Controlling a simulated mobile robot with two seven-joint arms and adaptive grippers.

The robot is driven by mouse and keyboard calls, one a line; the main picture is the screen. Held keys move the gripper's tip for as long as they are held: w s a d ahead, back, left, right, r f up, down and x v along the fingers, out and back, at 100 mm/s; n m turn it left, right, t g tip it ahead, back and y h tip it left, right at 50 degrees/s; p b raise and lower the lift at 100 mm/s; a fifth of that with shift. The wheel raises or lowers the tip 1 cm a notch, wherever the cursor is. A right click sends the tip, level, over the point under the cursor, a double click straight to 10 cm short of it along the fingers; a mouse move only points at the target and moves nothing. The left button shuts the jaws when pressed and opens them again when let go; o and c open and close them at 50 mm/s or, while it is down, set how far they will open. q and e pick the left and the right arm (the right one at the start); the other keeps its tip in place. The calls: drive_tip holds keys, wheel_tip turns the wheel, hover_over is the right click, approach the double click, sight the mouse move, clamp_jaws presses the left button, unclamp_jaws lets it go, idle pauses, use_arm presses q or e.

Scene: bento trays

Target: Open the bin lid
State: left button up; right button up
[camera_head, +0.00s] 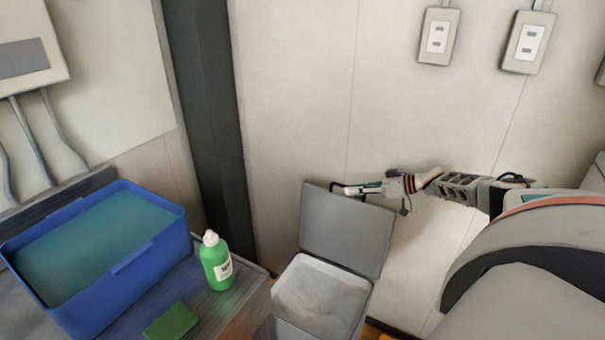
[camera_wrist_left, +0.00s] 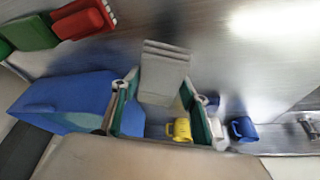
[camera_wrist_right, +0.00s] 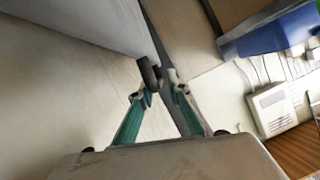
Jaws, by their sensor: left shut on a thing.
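The grey bin (camera_head: 362,323) stands on the floor beside the counter, with its pale inside showing. Its grey lid (camera_head: 345,230) stands raised, tilted back toward the wall. My right gripper (camera_head: 350,190) is at the lid's top edge, by a dark handle (camera_head: 334,187). In the right wrist view my right gripper (camera_wrist_right: 158,88) has its fingertips a small gap apart, close to a dark knob-like part (camera_wrist_right: 148,73); whether they grip it is unclear. In the left wrist view my left gripper (camera_wrist_left: 163,107) is shut on a light grey ribbed object (camera_wrist_left: 165,72).
A blue container (camera_head: 150,262), a green bottle (camera_head: 216,262) and a green block (camera_head: 171,322) are on the counter left of the bin. A yellow mug (camera_wrist_left: 181,130) and a blue mug (camera_wrist_left: 243,129) lie near my left gripper.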

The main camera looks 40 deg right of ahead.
drive_tip(key=v, duration=1)
drive_tip(key=shift+s+d, duration=0.15)
drive_tip(key=shift+s, duration=0.15)
